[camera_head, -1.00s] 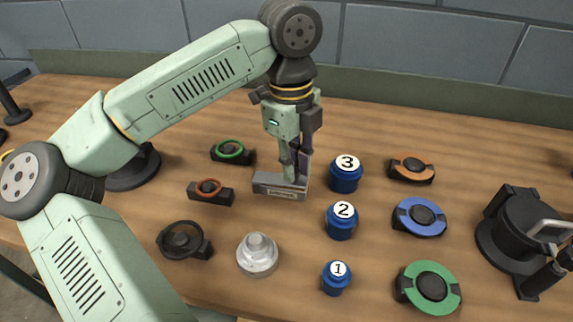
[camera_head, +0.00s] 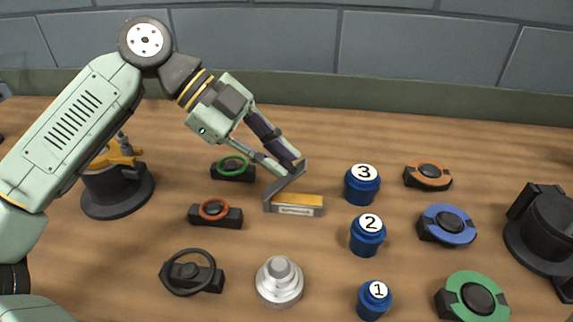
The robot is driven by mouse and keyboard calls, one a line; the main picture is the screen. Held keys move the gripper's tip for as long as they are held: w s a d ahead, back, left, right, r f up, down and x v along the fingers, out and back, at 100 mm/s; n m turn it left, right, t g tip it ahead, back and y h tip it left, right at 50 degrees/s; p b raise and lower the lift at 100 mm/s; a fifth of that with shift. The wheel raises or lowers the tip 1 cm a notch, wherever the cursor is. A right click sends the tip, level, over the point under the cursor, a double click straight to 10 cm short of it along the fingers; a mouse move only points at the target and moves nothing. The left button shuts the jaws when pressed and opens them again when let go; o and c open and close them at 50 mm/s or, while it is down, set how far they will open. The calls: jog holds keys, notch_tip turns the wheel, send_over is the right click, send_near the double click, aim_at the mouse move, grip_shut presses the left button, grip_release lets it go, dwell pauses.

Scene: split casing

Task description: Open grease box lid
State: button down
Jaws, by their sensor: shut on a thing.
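The grease box (camera_head: 298,210) is a small grey box with a pale label, in the middle of the table. Its top is open and yellow-orange grease shows inside. The grey lid (camera_head: 283,187) is tilted up steeply at the box's left end, still meeting the box there. My gripper (camera_head: 293,168) comes in slanted from the upper left and is shut on the lid near its raised end. The fingers partly cover where they grip the lid.
Blue numbered jars (camera_head: 368,235) stand right of the box. Parts with green (camera_head: 233,168) and orange (camera_head: 214,210) rings lie to its left. A silver stepped part (camera_head: 279,282) stands in front. Bare wood lies behind the box.

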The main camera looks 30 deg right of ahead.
jog(key=shift+w+a+r+g+h+b, duration=0.2)
jog(key=shift+w+a+g+h+b, duration=0.4)
jog(key=shift+a+g+h, duration=0.4)
jog(key=shift+w+d, duration=0.1)
jog(key=c, duration=1.5)
grip_release()
jog(key=shift+c, duration=0.2)
jog(key=shift+f, duration=0.1)
jog(key=v, duration=1.2)
jog(key=shift+s, duration=0.2)
